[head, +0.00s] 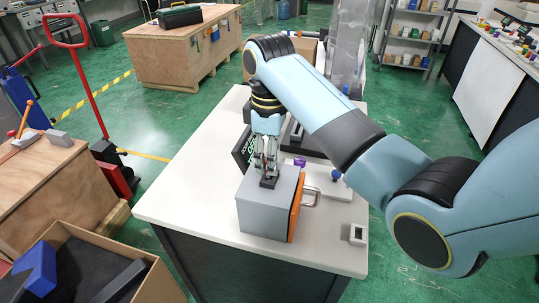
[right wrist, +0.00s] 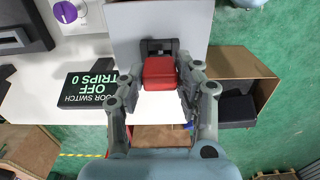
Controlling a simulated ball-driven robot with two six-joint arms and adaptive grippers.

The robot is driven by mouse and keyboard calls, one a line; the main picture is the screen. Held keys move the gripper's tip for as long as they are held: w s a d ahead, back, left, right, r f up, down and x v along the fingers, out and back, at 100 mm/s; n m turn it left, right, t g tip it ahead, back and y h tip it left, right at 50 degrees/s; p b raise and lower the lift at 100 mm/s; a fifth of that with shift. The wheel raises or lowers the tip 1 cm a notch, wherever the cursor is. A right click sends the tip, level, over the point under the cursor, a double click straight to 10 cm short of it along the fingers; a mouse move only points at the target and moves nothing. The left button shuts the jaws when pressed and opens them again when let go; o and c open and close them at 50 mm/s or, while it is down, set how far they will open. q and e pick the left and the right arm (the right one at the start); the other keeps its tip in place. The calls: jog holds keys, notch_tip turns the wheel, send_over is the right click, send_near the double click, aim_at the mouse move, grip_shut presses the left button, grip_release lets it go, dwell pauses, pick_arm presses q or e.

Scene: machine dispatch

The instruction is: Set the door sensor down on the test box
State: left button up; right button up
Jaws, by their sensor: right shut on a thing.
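The test box (head: 262,212) is a grey box with an orange side panel and a metal handle, on the white table. Its grey top (right wrist: 130,22) shows in the right wrist view. My right gripper (head: 266,170) points down over the box's top, its fingers close around a small red block (right wrist: 160,72), which I take for the door sensor. A black bracket (right wrist: 158,46) is right beside the red block and shows as a dark piece on the box top (head: 269,182). I cannot tell whether the red block touches the box. My left gripper is not in view.
A black display (right wrist: 88,88) reads door switch off, trips 0. The white table (head: 185,195) is clear at left. An open carton (head: 150,262) stands at front left.

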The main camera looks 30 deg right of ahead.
jog(key=shift+f+b, duration=0.35)
jog(key=shift+f, duration=0.6)
jog(key=o, duration=1.1)
jog(key=shift+r, duration=0.1)
